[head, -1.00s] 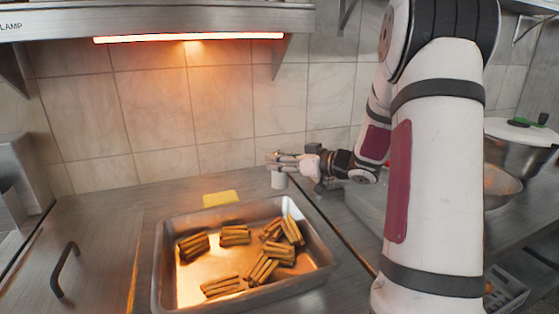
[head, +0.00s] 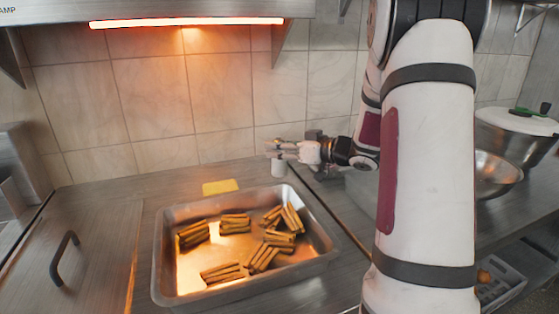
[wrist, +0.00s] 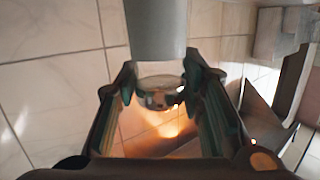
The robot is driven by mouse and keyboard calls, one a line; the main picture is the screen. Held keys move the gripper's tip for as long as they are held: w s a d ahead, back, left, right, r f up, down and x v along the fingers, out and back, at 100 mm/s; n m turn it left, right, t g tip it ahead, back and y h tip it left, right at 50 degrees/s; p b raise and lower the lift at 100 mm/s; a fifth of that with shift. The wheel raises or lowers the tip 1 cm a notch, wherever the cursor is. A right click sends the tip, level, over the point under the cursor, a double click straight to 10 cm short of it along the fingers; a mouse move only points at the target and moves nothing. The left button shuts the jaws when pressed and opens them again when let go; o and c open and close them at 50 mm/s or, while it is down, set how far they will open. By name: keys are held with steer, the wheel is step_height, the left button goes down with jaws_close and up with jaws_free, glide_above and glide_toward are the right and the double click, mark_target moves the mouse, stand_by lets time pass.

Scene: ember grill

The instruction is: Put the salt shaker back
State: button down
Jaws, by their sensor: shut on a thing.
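I cannot tell whether the shaker's base touches the counter. A flat yellow pad (head: 220,187) lies on the counter to its left, apart from it.
A metal tray (head: 160,268) with several bundles of brown sticks stands in front of the shaker. A glowing heat lamp (head: 190,22) hangs above. Metal bowls (head: 497,175) stand at right behind my arm.

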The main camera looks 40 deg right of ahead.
steer(key=shift+f+b, duration=0.3)
steer(key=shift+f, duration=1.2)
steer(key=shift+f, duration=0.15)
steer(key=c, duration=1.1)
jaws_free()
